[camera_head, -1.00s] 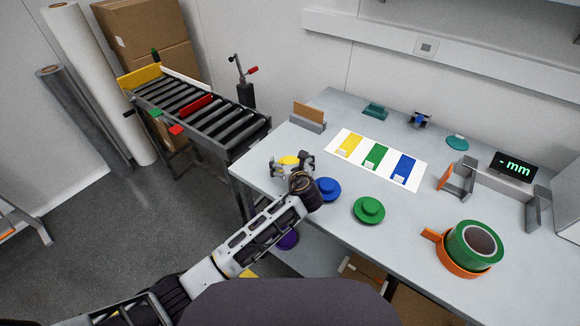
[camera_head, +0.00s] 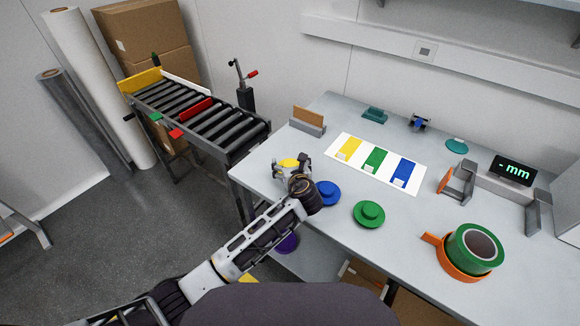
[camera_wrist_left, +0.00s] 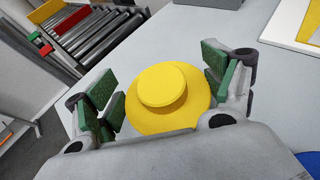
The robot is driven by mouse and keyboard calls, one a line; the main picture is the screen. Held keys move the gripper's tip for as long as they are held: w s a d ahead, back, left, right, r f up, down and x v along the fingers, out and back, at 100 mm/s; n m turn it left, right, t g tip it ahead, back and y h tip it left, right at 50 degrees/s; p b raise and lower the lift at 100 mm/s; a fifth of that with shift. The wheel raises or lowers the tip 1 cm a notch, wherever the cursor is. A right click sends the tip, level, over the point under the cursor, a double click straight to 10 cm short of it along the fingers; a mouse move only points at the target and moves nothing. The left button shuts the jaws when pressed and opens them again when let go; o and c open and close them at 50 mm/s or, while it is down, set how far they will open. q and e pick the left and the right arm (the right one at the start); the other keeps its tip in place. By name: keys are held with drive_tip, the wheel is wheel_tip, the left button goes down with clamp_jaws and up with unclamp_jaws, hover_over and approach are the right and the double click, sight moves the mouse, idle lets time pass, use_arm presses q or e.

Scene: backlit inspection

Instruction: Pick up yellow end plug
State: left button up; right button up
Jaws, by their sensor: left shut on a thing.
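The yellow end plug (camera_wrist_left: 165,95) is a round disc with a smaller round knob on top. In the left wrist view it sits between the green-padded fingers of my left gripper (camera_wrist_left: 163,88), which is shut on it. In the head view the plug (camera_head: 289,162) shows as a small yellow patch between the fingers of my left gripper (camera_head: 291,164), near the left end of the table. Much of the plug is hidden there by the gripper. I cannot tell whether it touches the table. My right gripper is not in view.
A blue end plug (camera_head: 327,190) lies close to my left wrist, and a green one (camera_head: 369,212) farther right. A white mat (camera_head: 334,166) with yellow, green and blue fields lies behind. An orange-and-green tape roll (camera_head: 464,262) sits at right. A roller conveyor (camera_head: 205,118) stands left.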

sight(290, 164)
use_arm(q)
drive_tip(key=shift+r+p, duration=0.3)
drive_tip(key=shift+r, duration=4.45)
